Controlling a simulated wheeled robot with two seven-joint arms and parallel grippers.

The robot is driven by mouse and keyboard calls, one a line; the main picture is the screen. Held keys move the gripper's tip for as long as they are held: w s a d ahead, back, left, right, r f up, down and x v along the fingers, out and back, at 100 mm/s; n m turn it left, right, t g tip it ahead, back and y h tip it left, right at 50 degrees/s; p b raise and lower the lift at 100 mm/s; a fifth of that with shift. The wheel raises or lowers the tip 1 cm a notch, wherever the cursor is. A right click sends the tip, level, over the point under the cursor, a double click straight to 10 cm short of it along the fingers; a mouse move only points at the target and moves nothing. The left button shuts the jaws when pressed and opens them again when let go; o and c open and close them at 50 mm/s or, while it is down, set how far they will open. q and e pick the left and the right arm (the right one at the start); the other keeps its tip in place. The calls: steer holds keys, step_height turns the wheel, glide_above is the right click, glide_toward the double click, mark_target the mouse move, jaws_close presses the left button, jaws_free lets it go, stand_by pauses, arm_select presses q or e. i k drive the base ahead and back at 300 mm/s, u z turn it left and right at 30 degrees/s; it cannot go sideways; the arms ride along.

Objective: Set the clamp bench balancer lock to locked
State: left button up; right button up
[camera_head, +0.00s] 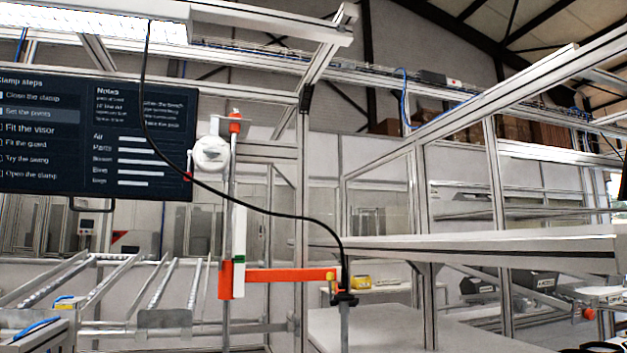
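A white round balancer unit (210,154) hangs on an upright post left of the middle. A small red part (188,176) shows at its lower left, and I cannot tell whether this is the lock or how it is set. A red knob (235,124) tops the post. An orange arm (285,275) reaches right from the post's orange bracket (225,279). A black cable runs from above, past the balancer, to a dark fitting (344,298) at the arm's right end. I cannot make out either of my grippers.
A dark screen (95,135) with clamp steps hangs at the left, its "Set" line highlighted. A roller rack (100,285) stands below it. A pale bench top (370,328) lies at bottom middle, and a shelf (480,250) crosses the right. Aluminium frames surround the area.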

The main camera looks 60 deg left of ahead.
mark_target(189, 153)
steer(key=z, duration=0.85)
steer(key=k, duration=1.6)
steer(key=u, duration=2.15)
